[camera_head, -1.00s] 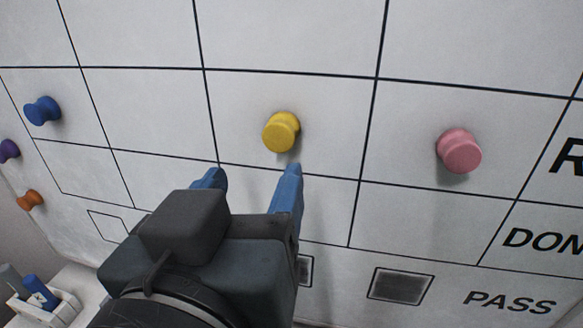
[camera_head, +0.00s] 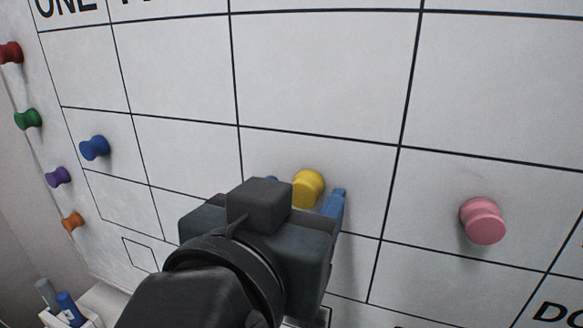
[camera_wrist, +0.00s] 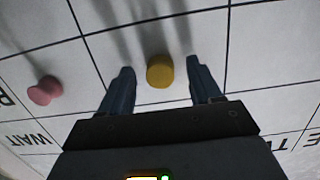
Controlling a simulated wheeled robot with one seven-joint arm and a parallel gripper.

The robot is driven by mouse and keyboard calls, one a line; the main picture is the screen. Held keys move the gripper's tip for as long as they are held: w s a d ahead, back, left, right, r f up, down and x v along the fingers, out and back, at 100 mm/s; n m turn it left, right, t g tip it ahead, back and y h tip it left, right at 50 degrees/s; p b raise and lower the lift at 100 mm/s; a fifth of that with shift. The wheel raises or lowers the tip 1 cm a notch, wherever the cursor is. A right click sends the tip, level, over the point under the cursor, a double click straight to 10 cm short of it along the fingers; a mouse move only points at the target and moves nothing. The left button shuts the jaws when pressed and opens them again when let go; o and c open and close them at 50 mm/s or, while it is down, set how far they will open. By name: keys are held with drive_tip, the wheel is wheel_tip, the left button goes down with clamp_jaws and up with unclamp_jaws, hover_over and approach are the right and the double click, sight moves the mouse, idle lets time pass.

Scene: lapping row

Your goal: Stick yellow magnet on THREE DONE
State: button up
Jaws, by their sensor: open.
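The yellow magnet (camera_head: 308,188) sits on the white gridded board (camera_head: 310,70), in a middle cell. It also shows in the wrist view (camera_wrist: 160,71), between the two blue fingers. My gripper (camera_head: 304,194) is open around the magnet, with one finger on each side and a gap to each in the wrist view (camera_wrist: 158,80). Part of the left finger and the magnet's lower side are hidden behind my gripper's body in the head view. The label THREE is not in view, and only part of the DONE label (camera_head: 560,314) shows at the lower right.
A pink magnet (camera_head: 483,221) is in the cell to the right. A blue magnet (camera_head: 94,147) is to the left. Red (camera_head: 10,52), green (camera_head: 28,118), purple (camera_head: 58,176) and orange (camera_head: 73,221) magnets line the left edge. A marker tray (camera_head: 75,318) is at lower left.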

drive_tip(key=shift+w, duration=0.2)
drive_tip(key=shift+c, duration=0.2)
drive_tip(key=c, duration=1.1)
drive_tip(key=shift+o, duration=0.2)
drive_tip(key=shift+v, duration=0.8)
drive_tip(key=shift+s+a+f, duration=0.1)
drive_tip(key=shift+s+f, duration=0.05)
drive_tip(key=shift+s, duration=0.2)
drive_tip(key=shift+s+a+b, duration=0.15)
drive_tip(key=shift+s+b, duration=0.15)
drive_tip(key=shift+s, duration=0.15)
drive_tip(key=shift+f+b+v, duration=0.2)
drive_tip(key=shift+v, duration=1.2)
drive_tip(key=shift+f+b+v, duration=0.2)
drive_tip(key=shift+f+v, duration=0.05)
drive_tip(key=shift+v, duration=1.2)
